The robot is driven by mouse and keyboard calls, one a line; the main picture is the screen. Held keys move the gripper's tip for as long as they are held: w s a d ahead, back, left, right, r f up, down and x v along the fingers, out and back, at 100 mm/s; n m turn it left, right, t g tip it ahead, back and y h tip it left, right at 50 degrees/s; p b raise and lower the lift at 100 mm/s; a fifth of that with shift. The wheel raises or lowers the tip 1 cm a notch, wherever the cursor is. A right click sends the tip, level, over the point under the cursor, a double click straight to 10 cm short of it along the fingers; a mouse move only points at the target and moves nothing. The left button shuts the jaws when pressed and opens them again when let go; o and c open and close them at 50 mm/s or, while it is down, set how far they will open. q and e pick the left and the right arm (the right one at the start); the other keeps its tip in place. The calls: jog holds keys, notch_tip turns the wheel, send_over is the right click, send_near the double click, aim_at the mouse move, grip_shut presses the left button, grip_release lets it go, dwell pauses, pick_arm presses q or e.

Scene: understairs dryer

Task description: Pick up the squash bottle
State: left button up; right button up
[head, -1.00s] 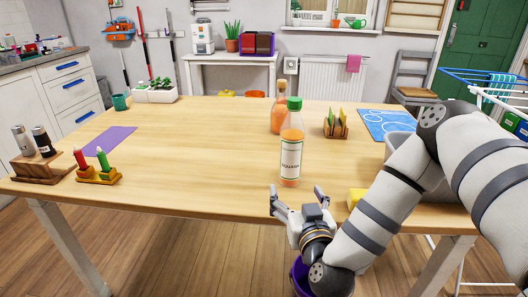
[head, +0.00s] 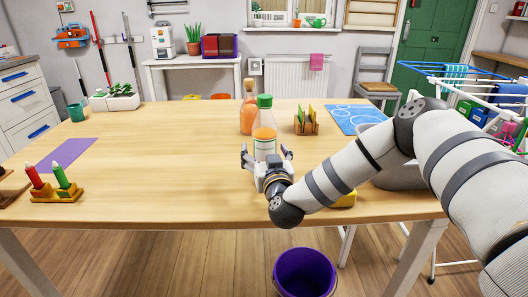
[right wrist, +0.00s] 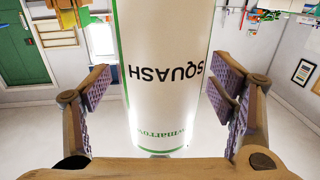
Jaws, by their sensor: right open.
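The squash bottle (head: 264,131) has a green cap, orange contents and a white label, and stands upright on the wooden table. My right gripper (head: 267,155) is open at the near side of the bottle, with its lower part hidden behind the gripper. In the right wrist view the bottle's label (right wrist: 165,95) reads SQUASH upside down. It lies between the two spread fingers of my right gripper (right wrist: 165,100), with a gap on each side. My left gripper is not in view.
An orange bottle with a cork-coloured top (head: 249,112) stands just behind and left of the squash bottle. A wooden rack (head: 306,124) with green and yellow packets is to the right. The table's left middle (head: 170,150) is clear. A purple bucket (head: 304,272) is on the floor.

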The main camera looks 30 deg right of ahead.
jog(key=c, duration=1.8)
jog(key=shift+r, duration=0.1)
jog(key=shift+r, duration=0.1)
